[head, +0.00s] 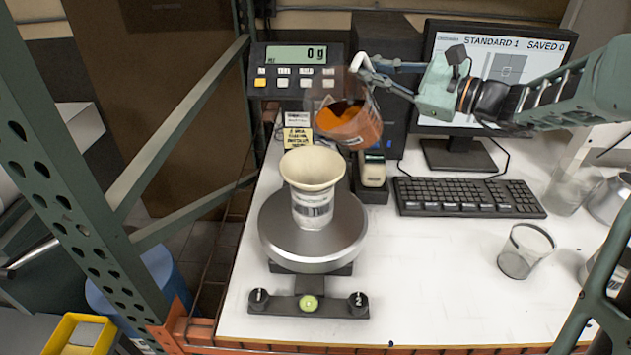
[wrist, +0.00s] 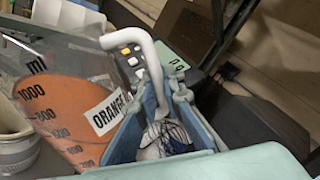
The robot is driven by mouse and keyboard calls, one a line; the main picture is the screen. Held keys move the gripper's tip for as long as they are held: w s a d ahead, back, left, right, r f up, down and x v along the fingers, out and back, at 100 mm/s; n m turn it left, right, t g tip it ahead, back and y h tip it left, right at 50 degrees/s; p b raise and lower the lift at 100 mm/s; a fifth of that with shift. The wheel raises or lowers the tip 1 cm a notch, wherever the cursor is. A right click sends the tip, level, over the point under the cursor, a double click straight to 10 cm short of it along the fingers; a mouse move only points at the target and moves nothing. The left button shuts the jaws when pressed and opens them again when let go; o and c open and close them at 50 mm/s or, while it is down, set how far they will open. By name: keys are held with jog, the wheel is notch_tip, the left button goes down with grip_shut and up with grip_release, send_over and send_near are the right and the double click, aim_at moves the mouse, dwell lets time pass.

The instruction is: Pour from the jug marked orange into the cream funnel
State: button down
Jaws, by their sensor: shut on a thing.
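A clear jug (head: 349,112) with orange contents hangs tilted in the air, up and to the right of the cream funnel (head: 312,168). In the wrist view the jug (wrist: 68,105) shows ml markings and a label reading ORANGE. My gripper (head: 366,68) is shut on the jug's white handle, which also shows in the wrist view (wrist: 150,62). The funnel sits in a labelled container (head: 313,211) on the round scale plate (head: 280,238). The scale display (head: 297,54) reads 0 g. I see no stream between jug and funnel.
A monitor (head: 500,60) and keyboard (head: 468,197) stand to the right. An empty clear beaker (head: 525,250) stands at the right front. Green rack posts (head: 75,170) rise at the left. The white table front (head: 430,300) is clear.

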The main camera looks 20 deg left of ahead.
jog(key=shift+s+a+r+n+b, duration=0.2)
jog(key=shift+s+r+n+b, duration=0.45)
jog(key=shift+n+b, duration=0.4)
dwell(7.0)
